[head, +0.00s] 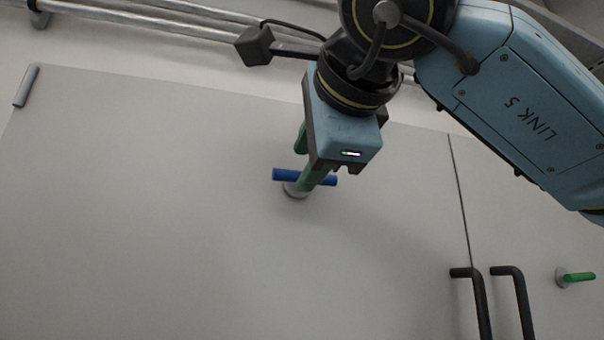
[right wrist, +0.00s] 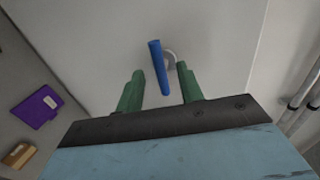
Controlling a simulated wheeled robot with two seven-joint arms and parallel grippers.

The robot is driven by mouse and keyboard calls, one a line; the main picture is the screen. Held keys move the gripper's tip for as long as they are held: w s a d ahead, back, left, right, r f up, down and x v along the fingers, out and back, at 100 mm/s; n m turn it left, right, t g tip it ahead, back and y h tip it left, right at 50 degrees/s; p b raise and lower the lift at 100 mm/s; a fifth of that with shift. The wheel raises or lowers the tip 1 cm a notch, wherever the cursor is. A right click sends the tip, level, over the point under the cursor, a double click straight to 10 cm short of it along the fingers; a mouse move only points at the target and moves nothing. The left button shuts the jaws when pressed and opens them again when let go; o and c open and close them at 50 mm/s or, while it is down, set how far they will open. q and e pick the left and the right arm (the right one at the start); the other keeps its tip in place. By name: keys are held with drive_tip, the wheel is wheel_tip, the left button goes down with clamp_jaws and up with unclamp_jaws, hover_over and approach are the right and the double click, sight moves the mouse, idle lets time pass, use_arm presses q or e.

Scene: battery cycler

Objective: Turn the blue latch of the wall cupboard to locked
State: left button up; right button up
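The blue latch (head: 284,175) is a short bar on a pale round base (head: 295,191) on the pale cupboard door (head: 150,200). The bar lies nearly level in the head view, its right end slightly lower. My right gripper (head: 301,169) is at the latch with its green fingers apart. One finger crosses in front of the bar and hides part of it. In the right wrist view, the blue latch (right wrist: 158,68) stands between the two open fingers of the right gripper (right wrist: 160,69), with a visible gap on each side. My left gripper is not in view.
Two black handles (head: 479,305) (head: 520,300) flank the door seam at lower right. A green latch (head: 578,277) sits on the right-hand door. Metal pipes (head: 150,18) run above the cupboard. The right wrist view shows a purple item (right wrist: 37,107) and a brown box (right wrist: 18,156) at left.

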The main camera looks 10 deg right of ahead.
drive_tip(key=b+v, duration=0.2)
drive_tip(key=v, duration=0.8)
drive_tip(key=shift+s, duration=0.2)
